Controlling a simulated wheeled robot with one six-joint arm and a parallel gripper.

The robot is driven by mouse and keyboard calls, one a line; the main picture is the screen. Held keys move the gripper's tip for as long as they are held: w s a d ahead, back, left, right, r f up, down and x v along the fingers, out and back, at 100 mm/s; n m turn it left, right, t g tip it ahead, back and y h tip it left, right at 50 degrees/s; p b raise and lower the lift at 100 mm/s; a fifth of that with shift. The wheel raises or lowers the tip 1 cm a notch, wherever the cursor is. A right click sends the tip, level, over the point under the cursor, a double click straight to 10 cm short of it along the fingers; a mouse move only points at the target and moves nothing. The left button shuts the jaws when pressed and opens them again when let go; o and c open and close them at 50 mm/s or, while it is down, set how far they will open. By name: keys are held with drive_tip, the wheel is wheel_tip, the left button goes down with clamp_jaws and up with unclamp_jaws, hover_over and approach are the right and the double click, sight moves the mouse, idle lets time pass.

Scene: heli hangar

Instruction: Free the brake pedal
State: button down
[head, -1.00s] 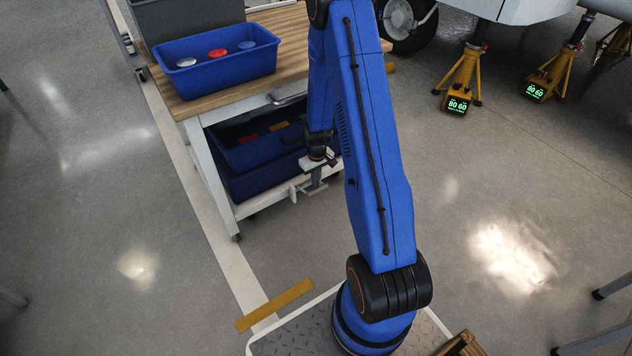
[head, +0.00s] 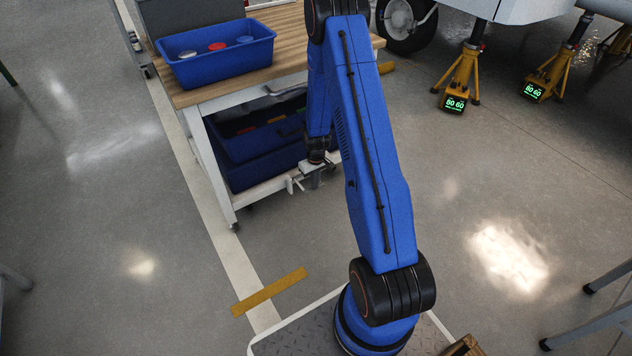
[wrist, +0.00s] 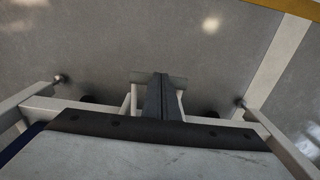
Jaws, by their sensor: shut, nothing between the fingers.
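The brake pedal (wrist: 178,82) looks like a pale grey bar on two white arms at the lower edge of the white wheeled workbench (wrist: 40,103). White bracket parts (head: 291,185) show low on the bench in the head view. My gripper (wrist: 161,82) is shut and empty, its dark fingers in front of the middle of the bar. In the head view my gripper (head: 315,180) is low beside the bench's lower rail. Contact with the pedal cannot be told. The fingers hide the bar's middle.
A blue bin (head: 222,68) with coloured discs stands on the bench top (head: 292,50). Other blue bins (head: 235,150) sit below. Yellow jacks (head: 461,75) stand at the back right. Open floor (head: 110,220) lies left of the bench.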

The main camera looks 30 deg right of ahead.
wheel_tip(320, 180, down, 6)
drive_tip(key=s, duration=0.1)
idle(0.5)
idle(1.8)
